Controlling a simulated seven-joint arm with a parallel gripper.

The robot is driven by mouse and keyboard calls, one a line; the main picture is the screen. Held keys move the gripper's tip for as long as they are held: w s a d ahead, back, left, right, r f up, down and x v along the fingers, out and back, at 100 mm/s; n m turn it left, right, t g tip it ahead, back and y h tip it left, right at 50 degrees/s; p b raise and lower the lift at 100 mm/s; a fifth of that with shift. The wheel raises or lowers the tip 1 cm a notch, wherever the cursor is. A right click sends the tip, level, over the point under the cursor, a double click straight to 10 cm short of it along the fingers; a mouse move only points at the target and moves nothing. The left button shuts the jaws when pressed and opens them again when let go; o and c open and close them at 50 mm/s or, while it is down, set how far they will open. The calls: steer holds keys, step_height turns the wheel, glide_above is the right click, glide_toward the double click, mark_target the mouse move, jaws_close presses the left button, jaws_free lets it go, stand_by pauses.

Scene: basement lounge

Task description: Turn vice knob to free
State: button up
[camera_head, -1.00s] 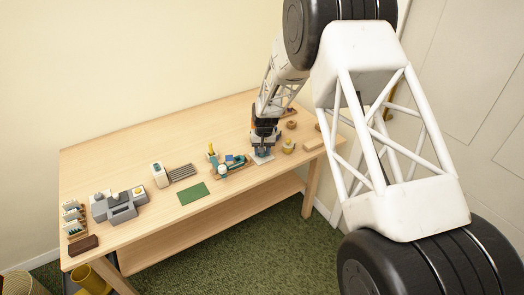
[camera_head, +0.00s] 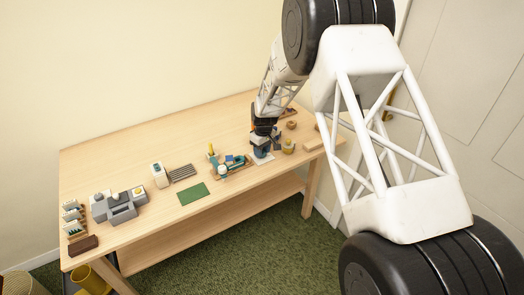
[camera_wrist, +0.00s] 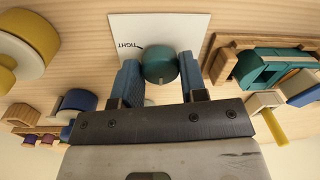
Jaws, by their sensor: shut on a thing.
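The round teal knob (camera_wrist: 160,63) sits on a white plate (camera_wrist: 190,27) in the wrist view. The plate also shows in the head view (camera_head: 263,160). The word "TIGHT", upside down in the wrist view, is printed beside the knob with a short dark line. No "free" label is visible. My gripper (camera_wrist: 160,75) has its blue fingers on either side of the knob and is shut on it. In the head view my gripper (camera_head: 262,148) is low over the plate, and the knob is hidden there.
A wooden tray (camera_wrist: 222,68) with teal parts lies close right of the plate in the wrist view. Yellow and white round things (camera_wrist: 30,45) are at its left. On the wooden table (camera_head: 140,150) stand a grey machine (camera_head: 117,205) and a green mat (camera_head: 193,193). Bare table lies behind them.

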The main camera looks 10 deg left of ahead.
steer(key=shift+w, duration=0.1)
steer(key=o, duration=0.9)
steer(key=shift+r, duration=0.15)
steer(key=shift+w+d+r, duration=0.1)
steer(key=shift+r, duration=1.8)
steer(key=shift+w+d+r, duration=0.1)
steer(key=shift+r, duration=1.75)
steer(key=shift+a, duration=0.1)
